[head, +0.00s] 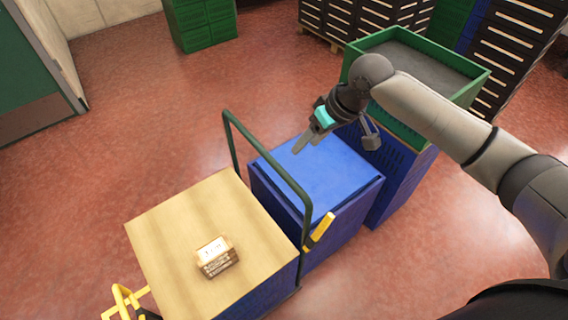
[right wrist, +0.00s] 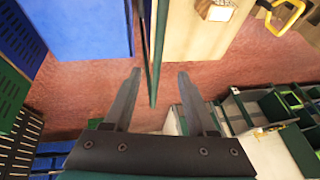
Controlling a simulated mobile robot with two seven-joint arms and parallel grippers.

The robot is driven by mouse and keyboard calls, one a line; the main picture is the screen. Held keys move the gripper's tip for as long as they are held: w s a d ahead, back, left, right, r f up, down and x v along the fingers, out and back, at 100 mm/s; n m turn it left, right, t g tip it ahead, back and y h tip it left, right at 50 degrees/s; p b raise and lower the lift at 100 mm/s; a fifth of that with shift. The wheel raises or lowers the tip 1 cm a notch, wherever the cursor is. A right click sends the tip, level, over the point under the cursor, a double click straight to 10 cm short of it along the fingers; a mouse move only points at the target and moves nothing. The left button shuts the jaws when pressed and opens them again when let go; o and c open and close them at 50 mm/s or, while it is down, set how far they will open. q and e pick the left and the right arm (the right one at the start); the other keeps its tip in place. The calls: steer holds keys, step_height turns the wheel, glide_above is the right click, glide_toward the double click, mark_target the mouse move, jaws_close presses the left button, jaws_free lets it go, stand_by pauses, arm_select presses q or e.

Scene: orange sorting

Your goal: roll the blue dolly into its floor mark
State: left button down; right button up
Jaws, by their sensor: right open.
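A blue, flat-topped box-like body (head: 325,172) stands in the middle of the head view; I cannot tell whether it is the dolly itself or a load on it. A dark green hooped handle (head: 267,155) rises between it and a wood-topped blue cart (head: 165,225). My right gripper (head: 306,142) hangs open and empty above the blue top, to the right of the handle. In the right wrist view, a dark green bar (right wrist: 153,75) shows between the two spread fingers (right wrist: 157,72); contact cannot be told. No floor mark is visible. My left gripper is out of view.
A small box (head: 217,257) sits on the wooden top. Yellow handles (head: 318,232) stick out low near the carts. A green tray (head: 425,65) rests on blue crates just behind my right arm. Dark drawer cabinets (head: 365,18) line the back. Red floor (head: 150,110) is clear at left.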

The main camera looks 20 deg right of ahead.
mark_target(282, 169)
steer(key=b+x, duration=0.1)
steer(key=x, duration=1.2)
steer(key=shift+w+f+b, duration=0.15)
steer(key=shift+b, duration=0.2)
steer(key=shift+x, duration=0.75)
steer(key=shift+c, duration=0.4)
jaws_close()
